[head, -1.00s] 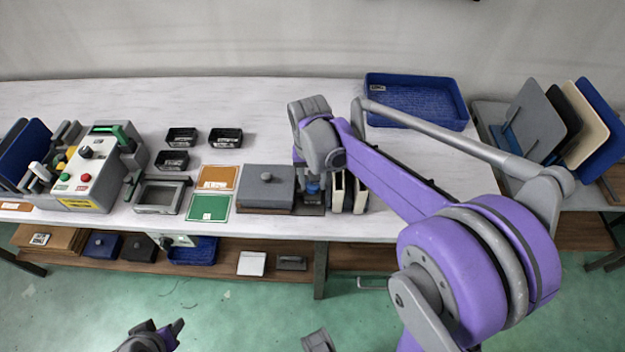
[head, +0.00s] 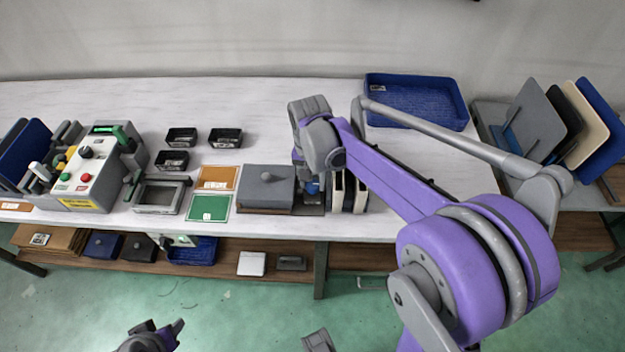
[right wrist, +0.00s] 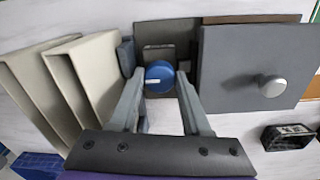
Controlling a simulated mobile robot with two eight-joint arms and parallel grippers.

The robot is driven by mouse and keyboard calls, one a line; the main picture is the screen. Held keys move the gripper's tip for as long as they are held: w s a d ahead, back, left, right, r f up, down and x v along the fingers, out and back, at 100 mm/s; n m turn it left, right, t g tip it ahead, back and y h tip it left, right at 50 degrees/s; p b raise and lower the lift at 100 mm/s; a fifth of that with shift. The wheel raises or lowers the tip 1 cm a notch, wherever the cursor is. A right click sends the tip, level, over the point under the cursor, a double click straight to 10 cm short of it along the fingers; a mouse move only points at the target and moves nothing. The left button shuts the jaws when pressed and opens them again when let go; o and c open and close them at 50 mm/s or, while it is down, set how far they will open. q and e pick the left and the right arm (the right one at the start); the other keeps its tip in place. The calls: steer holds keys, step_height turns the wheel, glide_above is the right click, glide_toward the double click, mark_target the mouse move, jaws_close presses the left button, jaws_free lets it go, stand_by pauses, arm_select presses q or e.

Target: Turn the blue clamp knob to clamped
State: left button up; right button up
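The blue clamp knob (right wrist: 159,75) is round with a pale mark on its face. It sits on a dark grey fixture beside the grey plate. In the right wrist view my right gripper (right wrist: 160,78) has one finger on each side of the knob, with narrow gaps, so it looks open around it; contact is not clear. In the head view the knob (head: 312,188) is a small blue patch under my right gripper (head: 311,180), partly hidden by the wrist. My left gripper (head: 160,332) is low in the head view, away from the table; its opening is unclear.
A grey plate with a round handle (head: 267,182) lies just left of the knob. Upright cream panels (head: 350,190) stand close on its right. A blue tray (head: 415,105) is at the back right. A control box (head: 90,175) stands at left. The back middle of the table is clear.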

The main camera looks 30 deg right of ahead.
steer(key=o, duration=0.4)
stand_by(0.7)
